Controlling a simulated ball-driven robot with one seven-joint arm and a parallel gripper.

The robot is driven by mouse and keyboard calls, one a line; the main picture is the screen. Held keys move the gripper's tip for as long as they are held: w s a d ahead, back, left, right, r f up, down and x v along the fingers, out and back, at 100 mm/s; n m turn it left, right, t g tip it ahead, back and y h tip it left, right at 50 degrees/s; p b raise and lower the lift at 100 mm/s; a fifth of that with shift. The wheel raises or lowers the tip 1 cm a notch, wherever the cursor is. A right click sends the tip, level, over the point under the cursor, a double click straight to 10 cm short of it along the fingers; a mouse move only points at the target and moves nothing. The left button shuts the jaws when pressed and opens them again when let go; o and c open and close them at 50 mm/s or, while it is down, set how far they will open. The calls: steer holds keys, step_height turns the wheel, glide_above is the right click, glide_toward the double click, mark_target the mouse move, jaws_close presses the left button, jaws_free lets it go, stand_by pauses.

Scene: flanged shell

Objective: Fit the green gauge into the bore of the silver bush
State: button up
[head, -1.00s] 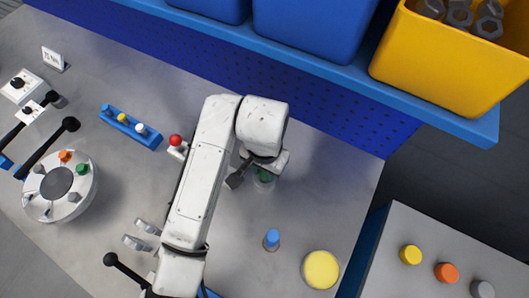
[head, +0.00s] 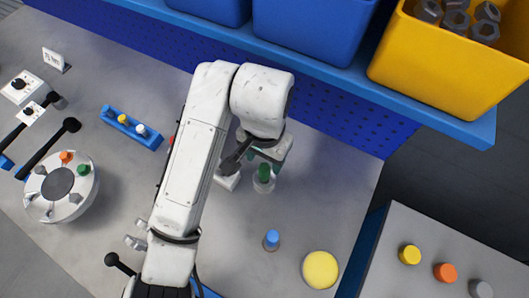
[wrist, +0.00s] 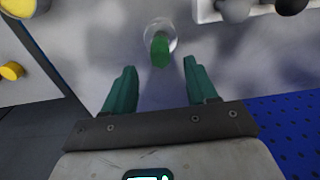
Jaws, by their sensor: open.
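The green gauge (head: 264,171) stands upright in the silver bush (head: 263,186) on the grey bench, with its green top showing above the rim. In the wrist view the green gauge (wrist: 160,49) rises from the round silver bush (wrist: 160,24); how deep it sits is hidden. My gripper (wrist: 160,66) is open and empty, its two green fingers spread apart and clear of the gauge. In the head view my gripper (head: 268,152) is partly hidden by my wrist and sits above and behind the gauge.
A blue peg (head: 271,240) and a yellow disc (head: 321,270) stand toward the front right. A blue rack (head: 131,127) with pegs and a round fixture (head: 60,186) lie left. A blue shelf edge with a yellow bin (head: 450,65) overhangs the back. Bench right of the bush is clear.

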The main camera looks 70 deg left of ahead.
steer(key=shift+r+p, duration=0.55)
steer(key=shift+r, duration=1.35)
steer(key=shift+s, duration=0.15)
